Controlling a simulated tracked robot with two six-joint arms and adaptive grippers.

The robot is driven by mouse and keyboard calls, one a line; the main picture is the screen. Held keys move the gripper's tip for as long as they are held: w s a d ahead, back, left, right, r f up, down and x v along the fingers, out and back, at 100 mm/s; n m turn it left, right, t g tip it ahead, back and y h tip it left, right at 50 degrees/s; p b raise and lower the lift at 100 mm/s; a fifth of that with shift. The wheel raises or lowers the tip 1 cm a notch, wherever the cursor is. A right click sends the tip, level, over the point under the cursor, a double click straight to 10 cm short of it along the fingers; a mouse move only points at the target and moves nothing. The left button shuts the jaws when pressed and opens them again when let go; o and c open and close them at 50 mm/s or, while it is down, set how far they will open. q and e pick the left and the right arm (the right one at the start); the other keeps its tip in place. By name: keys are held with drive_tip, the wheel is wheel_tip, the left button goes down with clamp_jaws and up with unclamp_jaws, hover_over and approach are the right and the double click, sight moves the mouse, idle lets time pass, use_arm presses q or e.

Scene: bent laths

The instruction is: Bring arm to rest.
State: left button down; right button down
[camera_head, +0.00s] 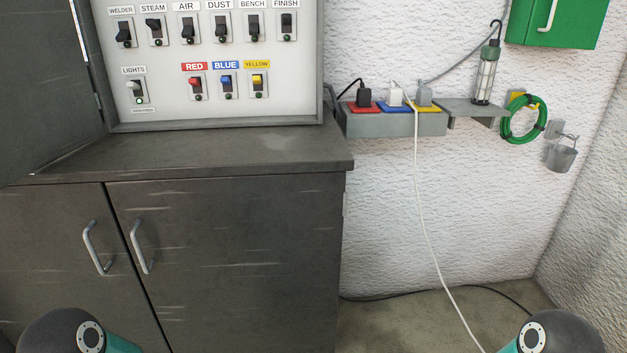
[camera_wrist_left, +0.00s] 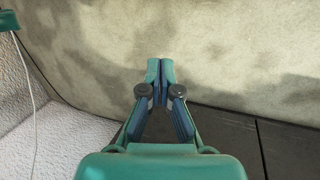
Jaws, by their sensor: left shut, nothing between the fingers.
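In the left wrist view my left gripper (camera_wrist_left: 154,68) is shut, its two fingertips together with nothing between them. It is in front of a blotchy grey-beige surface, and I cannot tell how far off that is. In the head view only rounded dark and teal parts of my arms show, at the bottom left and bottom right edges. Neither gripper shows there. My right gripper is not in view.
A dark cabinet (camera_head: 240,250) carries an open switch panel (camera_head: 160,58). To its right are a socket strip (camera_head: 400,124) with several plugs, a shelf with a lamp (camera_head: 486,72), a green hose coil (camera_head: 523,120) and a small bucket (camera_head: 561,157). A white cable (camera_head: 424,235) hangs to the floor.

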use_arm(q)
drive_tip(key=s+d+n, duration=0.1)
drive_tip(key=s, duration=0.4)
wheel_tip(320, 180, up, 20)
drive_tip(key=w+n+t+p, duration=0.1)
drive_tip(key=w+p, duration=0.1)
drive_tip(key=p, duration=1.7)
drive_tip(key=shift+a+f+p, duration=0.2)
drive_tip(key=shift+a+p, duration=0.05)
drive_tip(key=shift+p, duration=0.05)
drive_tip(key=shift+s, duration=0.15)
